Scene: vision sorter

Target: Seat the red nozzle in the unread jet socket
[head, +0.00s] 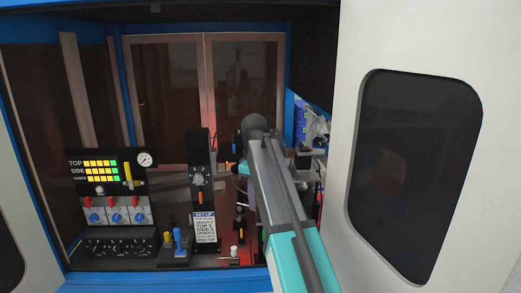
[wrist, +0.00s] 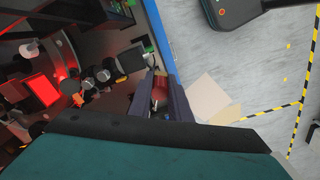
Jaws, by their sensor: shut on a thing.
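My gripper (wrist: 160,84) shows in the wrist view with its two dark fingers closed around a small dark red piece, which looks like the red nozzle (wrist: 160,94). The nozzle sits between the fingers, and its lower part is partly hidden by them. In the head view my arm reaches into the machine and hides the gripper and the nozzle. A panel (head: 100,157) labelled TOP, SIDE and UNDER has rows of yellow lights with green ones at the right end. I cannot make out which jet socket is the unread one.
A dark post (head: 200,165) with a SET-UP card (head: 204,228) stands beside my arm. A blue-handled lever (head: 180,240) is at the front. In the wrist view, a red-lit plate (wrist: 42,90) and round dark parts lie left of the fingers. An open white door (head: 420,140) flanks the right.

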